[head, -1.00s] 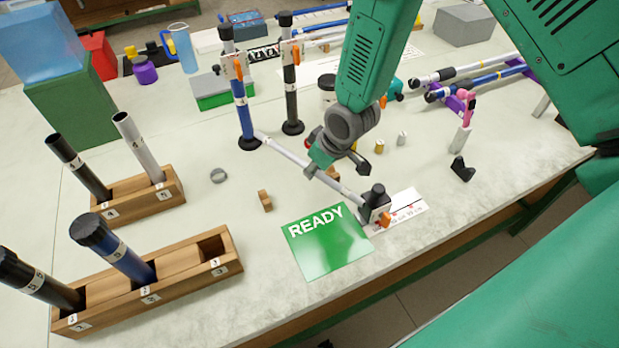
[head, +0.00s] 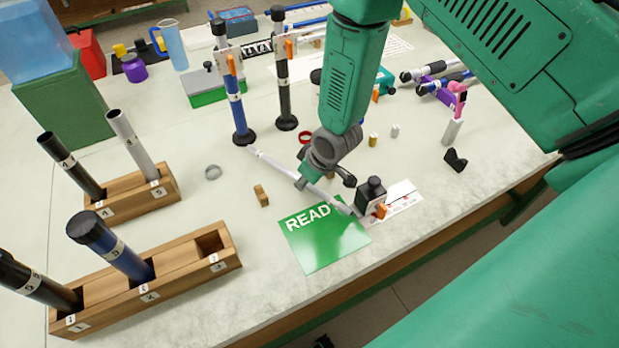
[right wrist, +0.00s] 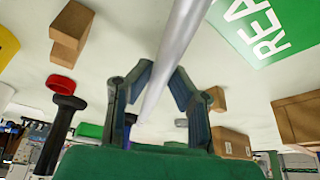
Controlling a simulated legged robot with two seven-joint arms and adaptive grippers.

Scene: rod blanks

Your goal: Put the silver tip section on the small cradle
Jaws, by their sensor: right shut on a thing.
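The silver tip section (head: 275,162) is a thin pale rod. It slants from near the foot of the blue post down to beside the black clamp block (head: 370,192). My right gripper (head: 303,182) is shut on it near its middle. In the right wrist view the rod (right wrist: 175,50) runs between the two fingers (right wrist: 158,88). A small wooden block (head: 261,195) stands left of the rod. Another wooden block (right wrist: 72,30) shows in the wrist view. These may be the small cradle; I cannot tell surely. My left gripper is not in view.
Wooden racks with tubes (head: 190,262) are at left. A grey ring (head: 213,172) lies on clear table.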

